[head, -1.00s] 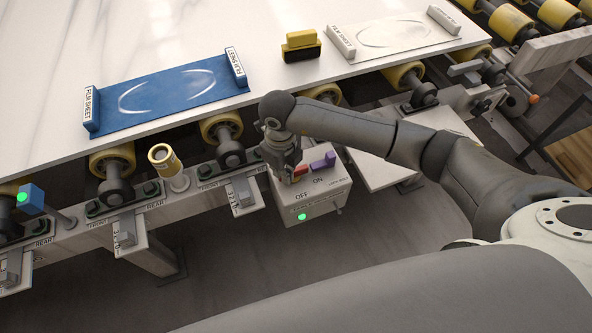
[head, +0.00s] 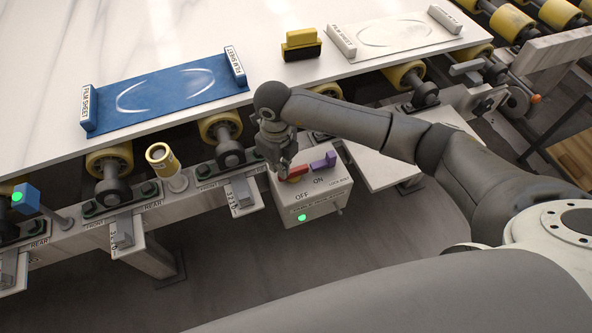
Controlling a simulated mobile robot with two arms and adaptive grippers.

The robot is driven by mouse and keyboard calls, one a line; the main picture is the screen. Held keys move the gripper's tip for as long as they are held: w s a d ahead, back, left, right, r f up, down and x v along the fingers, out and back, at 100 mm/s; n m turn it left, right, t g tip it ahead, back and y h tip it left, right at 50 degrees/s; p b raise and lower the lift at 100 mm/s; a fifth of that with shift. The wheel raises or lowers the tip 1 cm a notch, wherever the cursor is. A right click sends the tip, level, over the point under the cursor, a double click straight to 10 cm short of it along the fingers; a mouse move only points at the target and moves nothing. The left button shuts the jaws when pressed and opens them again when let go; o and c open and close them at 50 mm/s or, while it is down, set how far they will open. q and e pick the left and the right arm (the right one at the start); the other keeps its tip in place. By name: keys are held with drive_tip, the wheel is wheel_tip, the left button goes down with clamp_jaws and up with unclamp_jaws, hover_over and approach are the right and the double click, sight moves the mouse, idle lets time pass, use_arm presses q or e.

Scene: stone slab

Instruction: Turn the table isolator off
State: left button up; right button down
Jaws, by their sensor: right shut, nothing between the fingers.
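The isolator is a pale grey box (head: 322,203) below the slab's front edge, with OFF and ON printed on its top. My right gripper (head: 283,175) is shut and empty, pointing down at the left end of the red handle. It partly hides that end, and I cannot tell whether it touches. My left gripper is out of view.
The white stone slab (head: 190,40) lies behind, carrying a blue film sheet holder (head: 165,98), a white one (head: 390,35) and a yellow-black block (head: 301,45). Clamps and yellow rollers (head: 109,160) line the front rail. A yellow-topped post (head: 162,155) stands left.

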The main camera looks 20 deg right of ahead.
drive_tip(key=shift+w+d+b, duration=0.15)
drive_tip(key=shift+w+b, duration=0.3)
drive_tip(key=shift+w, duration=0.25)
drive_tip(key=shift+w+d, duration=0.15)
drive_tip(key=shift+w+d+b, duration=0.1)
drive_tip(key=shift+w+b, duration=0.1)
drive_tip(key=shift+b, duration=0.1)
drive_tip(key=shift+w+d, duration=0.3)
drive_tip(key=shift+d, duration=0.05)
idle(0.4)
wheel_tip(320, 180, up, 8)
drive_tip(key=p, duration=0.4)
drive_tip(key=shift+p, duration=0.3)
idle(0.4)
